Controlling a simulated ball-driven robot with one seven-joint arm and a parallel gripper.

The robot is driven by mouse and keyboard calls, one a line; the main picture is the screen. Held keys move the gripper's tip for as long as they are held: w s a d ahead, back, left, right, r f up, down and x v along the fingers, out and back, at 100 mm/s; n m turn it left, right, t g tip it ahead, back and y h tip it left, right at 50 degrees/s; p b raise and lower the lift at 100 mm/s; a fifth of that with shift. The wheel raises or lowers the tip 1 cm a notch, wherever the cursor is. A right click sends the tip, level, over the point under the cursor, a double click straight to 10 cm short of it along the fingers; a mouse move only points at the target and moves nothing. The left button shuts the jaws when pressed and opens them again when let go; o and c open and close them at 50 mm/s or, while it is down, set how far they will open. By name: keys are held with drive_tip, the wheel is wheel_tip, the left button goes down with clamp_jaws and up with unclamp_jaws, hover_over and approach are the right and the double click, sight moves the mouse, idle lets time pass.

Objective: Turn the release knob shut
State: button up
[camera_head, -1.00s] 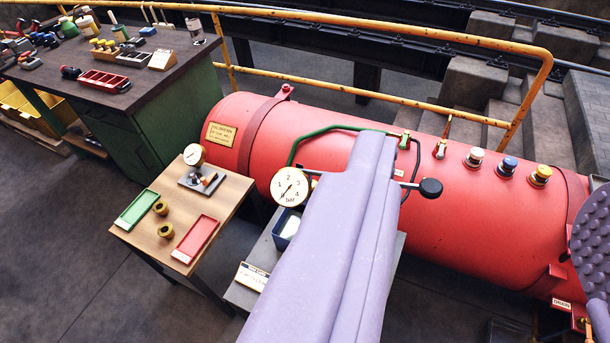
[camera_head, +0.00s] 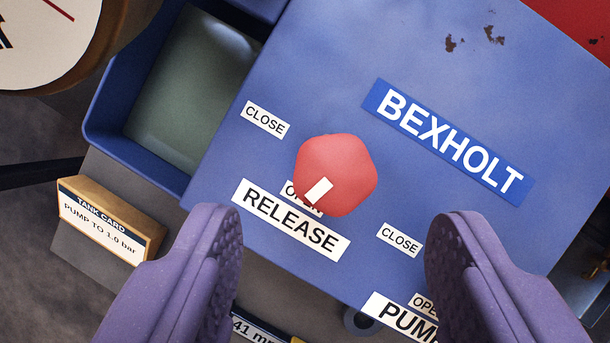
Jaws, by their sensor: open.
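The release knob (camera_head: 338,170) is a red, rounded knob on the blue Bexholt panel (camera_head: 330,60). Its white pointer mark aims down-left, toward the OPEN label, which it partly hides. A CLOSE label (camera_head: 265,119) sits up-left of the knob, and the RELEASE label (camera_head: 291,220) lies just below it. My gripper (camera_head: 335,245) is open, with one purple finger low on the left and the other low on the right. The knob lies between and beyond the fingertips in the picture, and neither finger appears to touch it.
A second CLOSE label (camera_head: 400,240) and a partly hidden PUMP label (camera_head: 398,318) are near the right finger. A blue tray (camera_head: 108,125), the tank card (camera_head: 108,222) and part of a round gauge (camera_head: 45,45) are at left. Red surface shows at upper right.

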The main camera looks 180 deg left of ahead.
sight(335, 179)
drive_tip(key=b+x, duration=0.1)
drive_tip(key=x, duration=0.3)
drive_tip(key=shift+w+f, duration=0.2)
drive_tip(key=shift+f, duration=0.15)
drive_tip(key=c, duration=1)
drive_tip(key=shift+c, duration=0.2)
